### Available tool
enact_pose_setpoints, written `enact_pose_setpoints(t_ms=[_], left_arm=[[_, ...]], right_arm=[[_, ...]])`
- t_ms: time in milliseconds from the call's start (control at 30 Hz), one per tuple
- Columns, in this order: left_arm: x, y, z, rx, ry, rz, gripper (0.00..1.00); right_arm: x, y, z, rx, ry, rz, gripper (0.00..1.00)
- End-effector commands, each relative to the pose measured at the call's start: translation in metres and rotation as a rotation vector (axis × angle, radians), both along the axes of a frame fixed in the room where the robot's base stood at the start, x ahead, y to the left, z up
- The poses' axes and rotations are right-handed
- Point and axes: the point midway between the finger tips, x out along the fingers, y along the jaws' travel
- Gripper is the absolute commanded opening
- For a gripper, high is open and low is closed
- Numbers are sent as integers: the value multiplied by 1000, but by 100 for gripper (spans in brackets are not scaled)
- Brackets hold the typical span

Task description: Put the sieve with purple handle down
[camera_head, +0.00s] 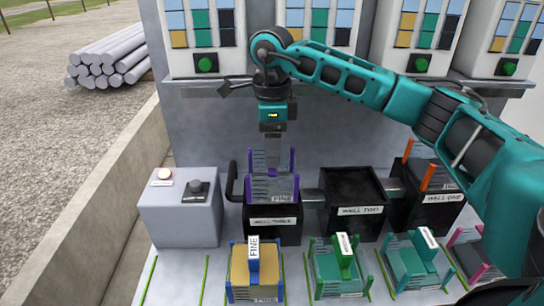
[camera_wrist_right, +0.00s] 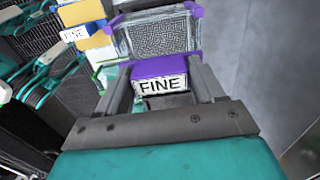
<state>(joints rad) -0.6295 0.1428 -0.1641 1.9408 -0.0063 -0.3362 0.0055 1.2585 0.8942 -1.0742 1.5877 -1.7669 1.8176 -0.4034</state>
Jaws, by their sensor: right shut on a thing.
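The sieve with purple handle (camera_head: 272,187) has clear, finely lined sides, purple corner posts and a FINE label. My right gripper (camera_head: 272,158) points down from above and is shut on its purple handle. In the right wrist view, the purple handle (camera_wrist_right: 160,70) sits between the two fingers (camera_wrist_right: 165,88), with the sieve's mesh (camera_wrist_right: 158,40) beyond it. The sieve is upright at the mouth of the left black well (camera_head: 273,233). I cannot tell whether it rests there or hangs just above. My left gripper is not in view.
Black wells two (camera_head: 360,222) and one (camera_head: 440,212) stand to the right. A grey button box (camera_head: 180,218) stands at left. In front are a blue-handled sieve (camera_head: 254,264), green (camera_head: 341,268) and teal (camera_head: 415,262) ones, and a pink-posted one (camera_head: 477,258). A grey panel stands behind.

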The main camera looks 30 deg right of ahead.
Motion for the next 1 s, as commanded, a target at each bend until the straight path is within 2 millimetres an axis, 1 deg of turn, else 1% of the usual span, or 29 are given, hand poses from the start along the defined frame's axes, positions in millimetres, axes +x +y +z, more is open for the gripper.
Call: enact_pose_setpoints(t_ms=[33,100,200,433,567,600,833,1000], left_arm=[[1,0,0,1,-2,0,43],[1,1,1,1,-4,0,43],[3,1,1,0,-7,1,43],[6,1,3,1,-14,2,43],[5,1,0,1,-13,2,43],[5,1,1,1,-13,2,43],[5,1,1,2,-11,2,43],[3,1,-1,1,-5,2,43]], right_arm=[[-1,0,-9,0,5,0,14],[-1,0,-20,0,5,0,14],[-1,0,-31,-1,3,0,14],[0,0,-32,-1,1,0,14],[0,0,-36,0,1,0,14],[0,0,-35,0,1,0,70],[0,0,-35,-1,2,0,92],[0,0,-35,0,1,0,93]])
